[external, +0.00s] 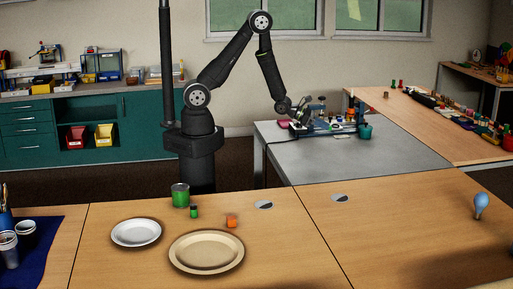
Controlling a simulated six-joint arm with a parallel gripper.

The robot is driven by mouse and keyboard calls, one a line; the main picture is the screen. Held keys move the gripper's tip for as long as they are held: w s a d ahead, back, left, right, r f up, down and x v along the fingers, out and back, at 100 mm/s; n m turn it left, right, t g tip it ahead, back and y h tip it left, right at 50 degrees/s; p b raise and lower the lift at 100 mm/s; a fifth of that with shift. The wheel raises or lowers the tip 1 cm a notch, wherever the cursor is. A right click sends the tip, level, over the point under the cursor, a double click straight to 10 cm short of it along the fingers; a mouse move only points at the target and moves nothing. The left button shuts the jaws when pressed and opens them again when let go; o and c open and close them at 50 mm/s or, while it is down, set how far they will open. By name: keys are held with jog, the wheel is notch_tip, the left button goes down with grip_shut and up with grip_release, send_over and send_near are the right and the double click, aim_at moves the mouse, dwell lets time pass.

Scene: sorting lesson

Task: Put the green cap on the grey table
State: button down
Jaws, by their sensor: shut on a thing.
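The grey table (400,161) stands right of centre, behind the wooden tables. My gripper (301,124) is low over its far left part, among a cluster of small equipment. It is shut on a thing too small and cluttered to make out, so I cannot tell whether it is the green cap. A small green piece (194,211) stands on the front wooden table, in front of a green can (180,195). I cannot tell whether this piece is a cap.
A white plate (136,233), a tan plate (207,252) and an orange piece (232,221) are on the front wooden table (290,262). A teal cup (365,132) and a pink block (283,124) are on the grey table. Its front and right are clear.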

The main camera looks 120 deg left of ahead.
send_over(325, 143)
jog(key=f, duration=0.7)
jog(key=shift+a+f, duration=0.15)
jog(key=shift+a, duration=0.05)
jog(key=shift+s+a+f, duration=0.1)
jog(key=shift+f, duration=1.95)
jog(key=shift+f, duration=0.15)
jog(key=c, duration=1.2)
grip_release()
jog(key=shift+c, duration=0.2)
